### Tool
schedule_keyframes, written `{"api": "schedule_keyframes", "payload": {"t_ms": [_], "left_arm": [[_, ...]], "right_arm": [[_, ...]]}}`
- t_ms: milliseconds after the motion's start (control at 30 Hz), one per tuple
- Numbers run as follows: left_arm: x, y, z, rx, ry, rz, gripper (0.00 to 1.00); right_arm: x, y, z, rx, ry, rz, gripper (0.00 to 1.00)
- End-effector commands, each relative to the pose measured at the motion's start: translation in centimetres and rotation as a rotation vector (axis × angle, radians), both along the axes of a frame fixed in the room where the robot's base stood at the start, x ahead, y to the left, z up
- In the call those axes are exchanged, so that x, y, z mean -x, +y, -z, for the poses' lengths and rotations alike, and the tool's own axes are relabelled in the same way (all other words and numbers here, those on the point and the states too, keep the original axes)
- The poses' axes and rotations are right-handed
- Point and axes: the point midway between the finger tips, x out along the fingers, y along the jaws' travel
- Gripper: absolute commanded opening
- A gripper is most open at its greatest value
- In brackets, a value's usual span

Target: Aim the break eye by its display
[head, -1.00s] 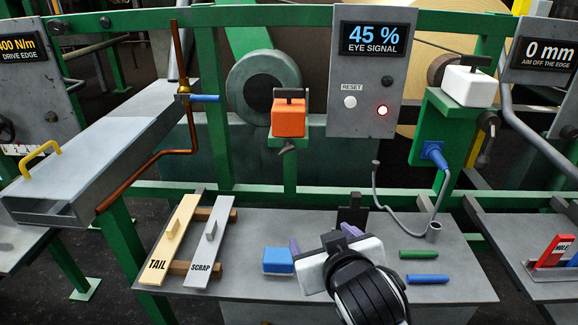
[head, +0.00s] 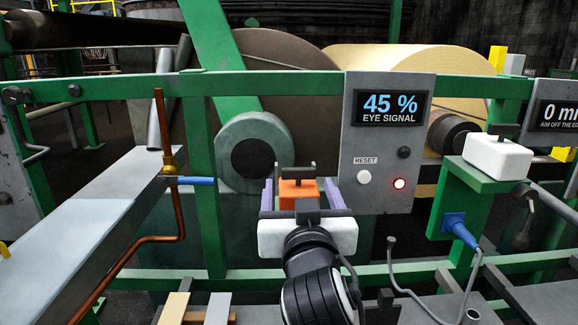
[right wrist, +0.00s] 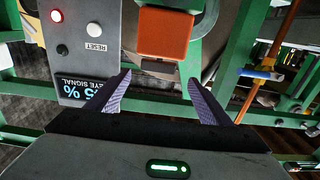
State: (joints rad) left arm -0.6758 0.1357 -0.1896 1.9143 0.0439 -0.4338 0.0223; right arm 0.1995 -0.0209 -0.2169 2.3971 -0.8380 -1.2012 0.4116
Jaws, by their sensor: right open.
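The orange box (head: 297,190), with a dark bracket on its top, sits in front of the green rail in the head view. It also shows in the right wrist view (right wrist: 165,33), which is turned upside down. I take it to be the break eye. The display (head: 391,107) reads 45 % EYE SIGNAL. My right gripper (head: 300,184) is open, with its purple fingers to either side of the box as seen from the head. In the right wrist view the box lies just beyond the fingertips (right wrist: 160,76), apart from them. My left gripper is out of view.
The grey panel has a white RESET button (head: 364,177) and a lit red lamp (head: 399,184). A white box (head: 497,157) stands on a green bracket at right, with a blue plug (head: 459,228) below. A copper pipe with a blue-handled valve (head: 190,181) stands left.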

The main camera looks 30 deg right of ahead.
Motion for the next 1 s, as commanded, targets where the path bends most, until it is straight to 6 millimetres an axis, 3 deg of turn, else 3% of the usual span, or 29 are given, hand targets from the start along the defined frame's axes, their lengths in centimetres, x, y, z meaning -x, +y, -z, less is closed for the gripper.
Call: {"api": "schedule_keyframes", "payload": {"t_ms": [200,400,600,867,1000], "left_arm": [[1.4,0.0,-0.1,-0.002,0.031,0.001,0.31],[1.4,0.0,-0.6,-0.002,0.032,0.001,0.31],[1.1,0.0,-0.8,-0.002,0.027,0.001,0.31],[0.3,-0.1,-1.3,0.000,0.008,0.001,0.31],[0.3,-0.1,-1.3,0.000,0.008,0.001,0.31]], "right_arm": [[-3.5,-2.3,-0.2,0.003,0.002,0.003,0.73],[-6.2,-3.8,-0.1,0.003,0.002,0.000,0.73],[-7.4,-4.6,0.0,-0.001,0.001,0.000,0.73],[-7.5,-4.6,0.0,-0.001,0.001,-0.001,0.73],[-7.5,-4.6,0.0,-0.001,0.001,-0.001,0.52]]}}
